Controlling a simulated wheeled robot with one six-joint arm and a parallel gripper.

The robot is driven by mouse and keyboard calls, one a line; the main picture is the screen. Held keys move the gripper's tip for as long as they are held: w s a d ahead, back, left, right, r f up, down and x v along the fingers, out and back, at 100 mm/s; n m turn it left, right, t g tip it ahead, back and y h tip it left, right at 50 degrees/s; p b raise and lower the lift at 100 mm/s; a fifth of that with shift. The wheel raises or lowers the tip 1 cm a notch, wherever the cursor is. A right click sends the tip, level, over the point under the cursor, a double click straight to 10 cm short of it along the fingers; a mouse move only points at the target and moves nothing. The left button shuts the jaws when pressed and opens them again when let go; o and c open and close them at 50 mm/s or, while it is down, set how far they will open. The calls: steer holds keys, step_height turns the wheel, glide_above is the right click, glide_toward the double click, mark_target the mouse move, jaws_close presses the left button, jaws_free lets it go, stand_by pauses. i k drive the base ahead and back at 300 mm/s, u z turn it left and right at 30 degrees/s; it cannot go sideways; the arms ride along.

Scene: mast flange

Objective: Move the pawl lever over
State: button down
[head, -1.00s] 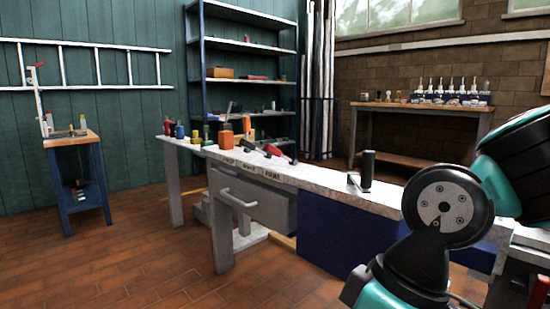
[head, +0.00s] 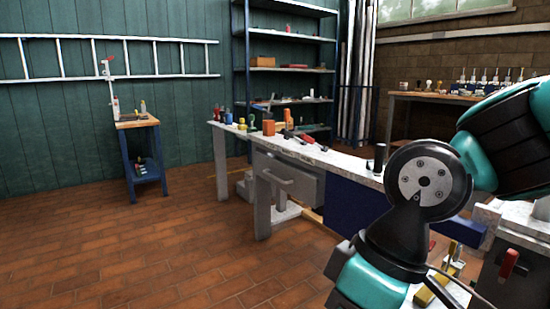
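I cannot make out for certain a pawl lever in the head view. A short red handle (head: 508,264) stands on a dark grey block at the lower right edge; I cannot tell whether it is the lever. My teal and black arm fills the right side and hides part of the bench. My gripper is not visible, so its place relative to the lever cannot be told.
A long workbench (head: 345,171) with a grey drawer and loose tools runs across the middle. A small blue stand (head: 146,171) is at the left, a blue shelf rack (head: 291,47) behind. Yellow parts (head: 437,287) lie lower right. The brick floor (head: 150,255) is clear at front left.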

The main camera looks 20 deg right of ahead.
mark_target(308, 140)
steer(key=u, duration=0.3)
steer(key=k, duration=0.75)
steer(key=u, duration=1.2)
steer(key=i, duration=2.5)
steer(key=z, duration=1.25)
steer(key=i, duration=0.9)
steer(key=z, duration=1)
